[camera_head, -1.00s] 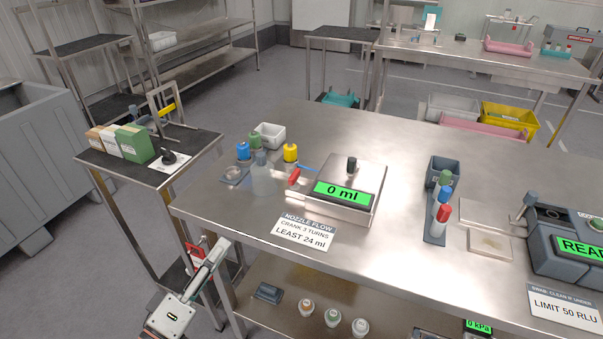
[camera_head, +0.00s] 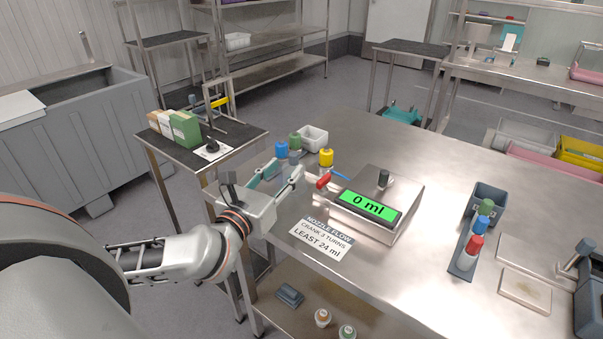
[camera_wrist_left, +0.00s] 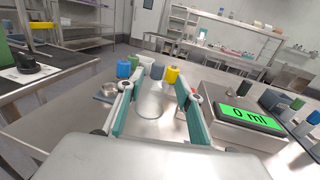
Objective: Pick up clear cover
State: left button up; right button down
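The clear cover (camera_wrist_left: 152,102) is a see-through, rounded piece on the steel bench. In the left wrist view it shows faintly between my left gripper's fingers. In the head view it is mostly hidden by the gripper. My left gripper (camera_head: 284,171) is open at the left edge of the bench, its fingers pointing at the cover. In the left wrist view the fingers (camera_wrist_left: 158,92) stand apart, one toward each side of the cover; I cannot tell whether they touch it. My right gripper is not in view.
Blue (camera_head: 281,149), green (camera_head: 295,140) and yellow (camera_head: 326,157) capped pieces and a white bin (camera_head: 313,138) stand just beyond. The flow meter (camera_head: 378,215) reading 0 ml, with a red-handled part (camera_head: 323,181), is to the right. A side table (camera_head: 240,140) holds boxes.

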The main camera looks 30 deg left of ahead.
aim_at(291, 161)
pick_arm(q)
jog(key=w, duration=0.4)
jog(key=w+a, duration=0.1)
jog(key=w, duration=0.1)
jog(key=shift+w+a+f, duration=0.1)
jog(key=shift+w+f, duration=0.1)
grip_shut()
